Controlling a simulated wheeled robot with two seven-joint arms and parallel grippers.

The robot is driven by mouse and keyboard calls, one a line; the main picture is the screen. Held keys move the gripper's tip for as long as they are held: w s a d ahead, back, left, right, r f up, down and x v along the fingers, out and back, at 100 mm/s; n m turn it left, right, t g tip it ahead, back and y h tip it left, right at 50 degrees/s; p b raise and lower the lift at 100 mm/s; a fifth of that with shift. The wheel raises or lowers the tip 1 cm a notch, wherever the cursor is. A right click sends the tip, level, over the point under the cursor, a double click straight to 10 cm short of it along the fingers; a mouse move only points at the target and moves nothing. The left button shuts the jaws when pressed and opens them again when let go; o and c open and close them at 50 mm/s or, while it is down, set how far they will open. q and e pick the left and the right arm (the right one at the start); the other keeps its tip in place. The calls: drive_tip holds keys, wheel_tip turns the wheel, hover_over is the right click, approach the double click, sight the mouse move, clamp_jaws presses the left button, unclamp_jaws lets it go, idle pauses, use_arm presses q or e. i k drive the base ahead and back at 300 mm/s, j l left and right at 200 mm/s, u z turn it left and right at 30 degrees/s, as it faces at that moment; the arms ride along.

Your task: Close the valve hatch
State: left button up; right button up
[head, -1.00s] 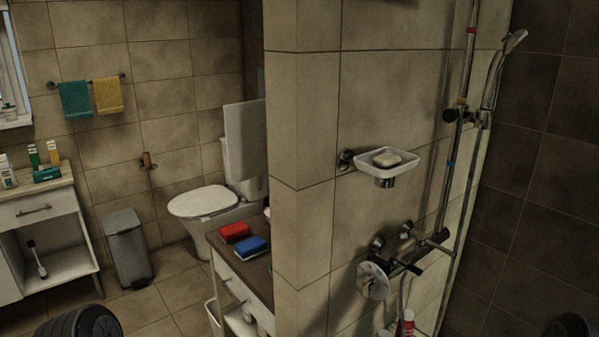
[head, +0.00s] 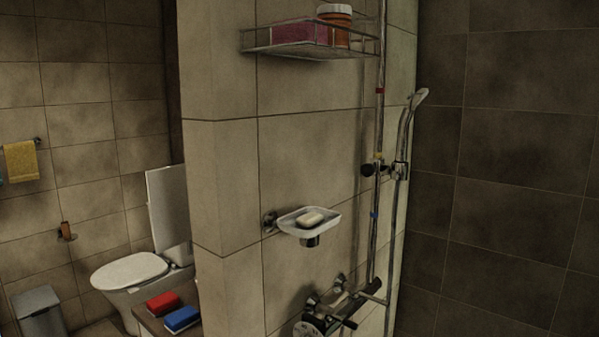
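I cannot make out a valve hatch for certain. A chrome shower mixer valve (head: 338,308) is on the tiled partition wall at the bottom, and its round left end is cut by the picture edge. A pale upright panel (head: 168,208) stands behind the toilet, partly hidden by the partition; I cannot tell what it belongs to. Neither of my grippers is in the head view.
The partition wall (head: 225,170) divides the toilet (head: 130,272) area from the shower. A soap dish (head: 309,223), wire shelf (head: 290,50) and shower rail (head: 381,120) stick out from it. Red (head: 163,304) and blue (head: 182,319) sponges lie on a low surface.

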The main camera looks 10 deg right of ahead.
sight(167, 188)
drive_tip(key=k, duration=1.25)
drive_tip(key=z, duration=2.25)
drive_tip(key=k+j, duration=0.1)
drive_tip(key=j, duration=1.1)
drive_tip(key=k+j, duration=0.1)
drive_tip(key=j, duration=2.35)
drive_tip(key=k+j, duration=0.15)
drive_tip(key=j, duration=1.05)
drive_tip(key=k+j, duration=0.1)
drive_tip(key=j, duration=1.15)
drive_tip(key=k+j, duration=0.1)
drive_tip(key=j, duration=1.1)
drive_tip(key=j+u, duration=0.15)
drive_tip(key=j, duration=0.1)
